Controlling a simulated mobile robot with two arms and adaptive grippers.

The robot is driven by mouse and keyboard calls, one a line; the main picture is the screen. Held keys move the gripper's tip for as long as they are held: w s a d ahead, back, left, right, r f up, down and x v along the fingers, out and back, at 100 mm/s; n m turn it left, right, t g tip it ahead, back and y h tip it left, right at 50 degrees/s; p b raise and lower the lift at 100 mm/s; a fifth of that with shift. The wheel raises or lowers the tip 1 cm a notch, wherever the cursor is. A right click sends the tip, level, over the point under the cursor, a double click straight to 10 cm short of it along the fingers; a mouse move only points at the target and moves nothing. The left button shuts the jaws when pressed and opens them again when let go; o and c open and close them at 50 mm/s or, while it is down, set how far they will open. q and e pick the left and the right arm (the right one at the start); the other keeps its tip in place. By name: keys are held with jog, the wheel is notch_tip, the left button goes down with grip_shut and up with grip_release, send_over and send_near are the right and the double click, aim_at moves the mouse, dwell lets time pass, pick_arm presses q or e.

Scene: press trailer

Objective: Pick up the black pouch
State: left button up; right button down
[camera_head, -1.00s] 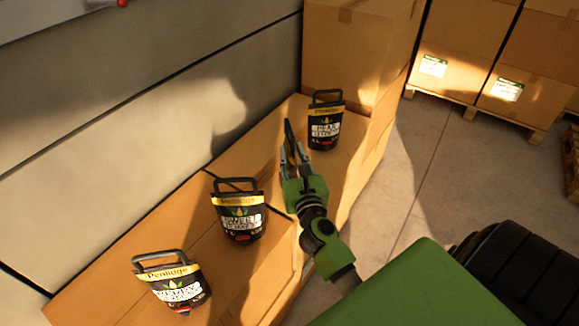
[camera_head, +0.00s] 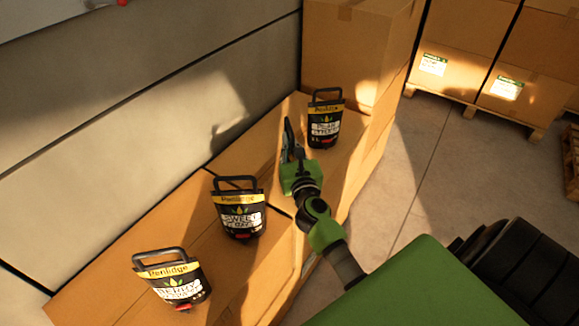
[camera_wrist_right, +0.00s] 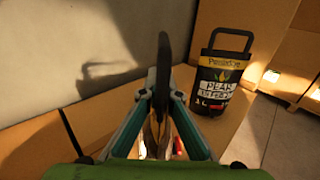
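Three black pouches with handles and yellow bands stand on cardboard boxes. The far pouch (camera_head: 324,122) reads "Peak" and also shows upright at the right of the right wrist view (camera_wrist_right: 216,80). The middle pouch (camera_head: 240,212) reads "Sweet", and the near pouch (camera_head: 174,282) stands at lower left. My right gripper (camera_head: 288,133) is just left of the far pouch, apart from it. My left gripper is not in view.
The cardboard box top (camera_head: 245,160) runs along a grey wall (camera_head: 150,120). A taller box (camera_head: 345,50) stands behind the far pouch. Boxes on a pallet (camera_head: 480,105) stand at the back right. The floor (camera_head: 440,160) between is clear.

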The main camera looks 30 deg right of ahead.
jog(key=shift+w+r, duration=0.1)
jog(key=shift+r, duration=0.05)
jog(key=shift+r, duration=0.15)
jog(key=shift+r+p, duration=0.85)
jog(key=shift+r, duration=0.45)
jog(key=s+d+r+p, duration=0.2)
jog(key=s+d+r, duration=0.3)
jog(key=s+r, duration=0.5)
jog(key=s, duration=0.3)
jog(key=shift+d+p, duration=0.2)
jog(key=shift+p, duration=0.15)
jog(key=shift+a, duration=0.1)
